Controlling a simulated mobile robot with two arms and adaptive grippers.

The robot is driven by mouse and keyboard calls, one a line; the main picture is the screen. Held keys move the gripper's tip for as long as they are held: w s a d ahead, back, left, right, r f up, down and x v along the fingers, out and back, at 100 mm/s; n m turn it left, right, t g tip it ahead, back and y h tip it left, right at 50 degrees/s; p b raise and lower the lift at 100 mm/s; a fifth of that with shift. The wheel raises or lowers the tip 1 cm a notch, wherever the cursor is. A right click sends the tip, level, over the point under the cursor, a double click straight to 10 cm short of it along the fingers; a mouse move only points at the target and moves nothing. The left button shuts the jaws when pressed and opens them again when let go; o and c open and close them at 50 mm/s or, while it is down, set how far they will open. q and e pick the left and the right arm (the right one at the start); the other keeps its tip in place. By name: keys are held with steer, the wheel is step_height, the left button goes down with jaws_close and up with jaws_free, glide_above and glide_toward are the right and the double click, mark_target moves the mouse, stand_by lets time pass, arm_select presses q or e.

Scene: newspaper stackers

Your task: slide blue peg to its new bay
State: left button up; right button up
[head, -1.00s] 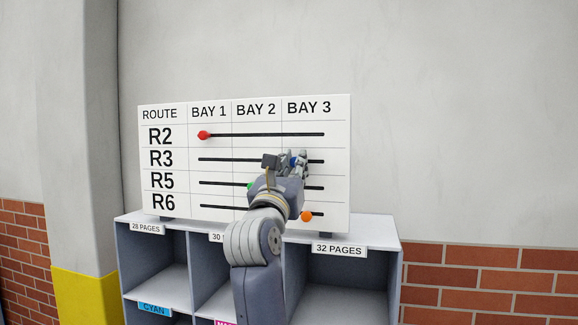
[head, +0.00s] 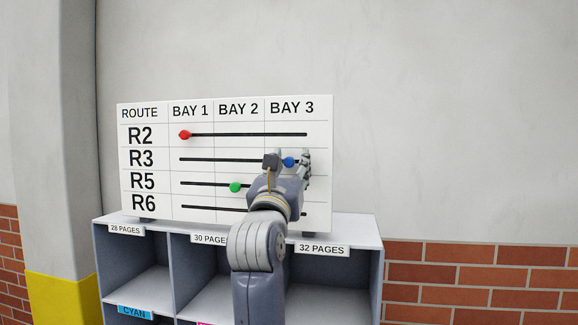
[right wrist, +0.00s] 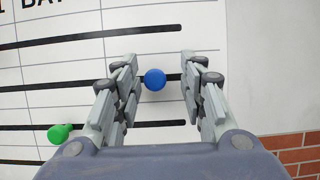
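The blue peg (head: 289,161) is on the R3 slot of the white route board (head: 240,102), in the BAY 3 column. It also shows in the right wrist view (right wrist: 155,79), a little short of the slot's right end. My right gripper (head: 289,157) is open around the peg; in the right wrist view its fingers (right wrist: 159,62) stand on either side with a gap at each side. My right forearm and hand hide parts of the R5 and R6 slots. My left gripper is not in view.
The red peg (head: 185,135) is on R2 under BAY 1. The green peg (head: 235,187) is on R5 under BAY 2. The board stands on a grey shelf unit (head: 358,228) with open compartments. A wall is behind; a pillar (head: 75,130) stands at left.

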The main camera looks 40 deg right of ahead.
steer(key=shift+s+a+f, duration=0.1)
steer(key=shift+a+f, duration=0.05)
steer(key=shift+f, duration=0.05)
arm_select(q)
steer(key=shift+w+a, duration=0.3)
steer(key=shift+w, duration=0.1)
arm_select(e)
steer(key=v, duration=1.1)
steer(key=shift+s+a, duration=0.25)
steer(key=shift+s, duration=0.05)
steer(key=shift+r, duration=0.1)
